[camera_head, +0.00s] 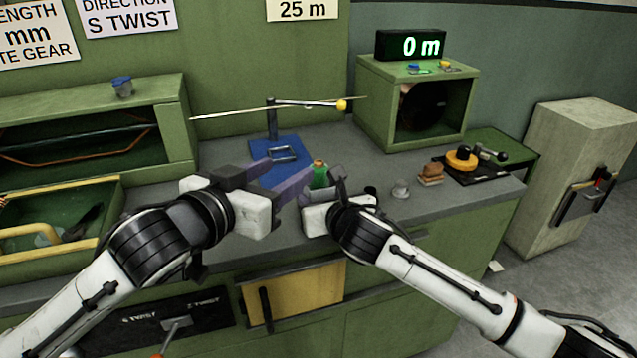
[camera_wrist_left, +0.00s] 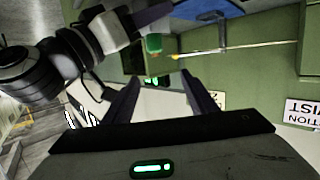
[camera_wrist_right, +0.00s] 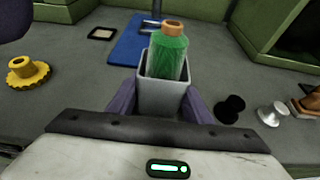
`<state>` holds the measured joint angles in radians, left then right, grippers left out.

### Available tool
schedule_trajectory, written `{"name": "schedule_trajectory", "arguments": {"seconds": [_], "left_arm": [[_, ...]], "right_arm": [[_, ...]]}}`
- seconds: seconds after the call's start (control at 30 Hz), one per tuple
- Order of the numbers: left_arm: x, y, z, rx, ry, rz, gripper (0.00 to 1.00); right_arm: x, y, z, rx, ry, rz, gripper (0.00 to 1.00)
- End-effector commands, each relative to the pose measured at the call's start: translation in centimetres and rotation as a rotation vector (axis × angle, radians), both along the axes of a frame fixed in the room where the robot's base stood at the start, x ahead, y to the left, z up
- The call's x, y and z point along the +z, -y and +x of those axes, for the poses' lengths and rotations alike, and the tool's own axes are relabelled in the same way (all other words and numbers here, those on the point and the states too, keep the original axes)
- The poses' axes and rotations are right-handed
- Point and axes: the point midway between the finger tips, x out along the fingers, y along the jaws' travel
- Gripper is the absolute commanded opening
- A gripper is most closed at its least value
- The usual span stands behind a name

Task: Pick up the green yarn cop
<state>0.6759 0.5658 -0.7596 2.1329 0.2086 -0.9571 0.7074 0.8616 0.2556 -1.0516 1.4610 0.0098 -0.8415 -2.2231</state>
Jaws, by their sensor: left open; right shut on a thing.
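The green yarn cop (camera_head: 319,176) has an orange top and stands upright in a grey square cup (camera_wrist_right: 163,97), clear in the right wrist view. My right gripper (camera_head: 322,188) is shut on the cup, one finger on each side of it, with the cop (camera_wrist_right: 168,55) rising above the rim. My left gripper (camera_head: 291,168) is open and empty, just left of the cop in the head view. In the left wrist view the cop (camera_wrist_left: 154,43) shows beyond the open fingers (camera_wrist_left: 161,86). The cup is mostly hidden in the head view.
A blue stand (camera_head: 268,180) with a long rod is behind the grippers. A yellow gear (camera_wrist_right: 26,72), a black spool (camera_wrist_right: 231,108) and a silver spool (camera_head: 401,189) are on the grey bench. A green box (camera_head: 375,105) stands back right.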

Motion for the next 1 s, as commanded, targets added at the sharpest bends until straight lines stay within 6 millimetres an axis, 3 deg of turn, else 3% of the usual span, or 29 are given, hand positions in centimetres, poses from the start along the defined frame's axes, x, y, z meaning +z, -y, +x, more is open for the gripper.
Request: {"name": "schedule_trajectory", "arguments": {"seconds": [0.17, 0.5, 0.77, 1.0], "left_arm": [[-2.0, 0.0, -1.2, -0.012, -0.063, 0.05, 0.52], [-3.7, 2.4, 3.3, -0.013, -0.067, 0.053, 0.52], [-4.5, 3.3, 5.0, -0.013, -0.066, 0.053, 0.52], [-5.6, 4.7, 7.8, -0.012, -0.066, 0.053, 0.52]], "right_arm": [[0.0, 0.0, 0.0, 0.0, -0.001, 0.0, 0.23], [0.0, 0.0, 0.0, 0.0, -0.001, 0.0, 0.23], [0.0, 0.0, 0.0, 0.0, -0.001, 0.0, 0.23], [0.0, 0.0, 0.0, 0.0, -0.001, 0.0, 0.23]]}}
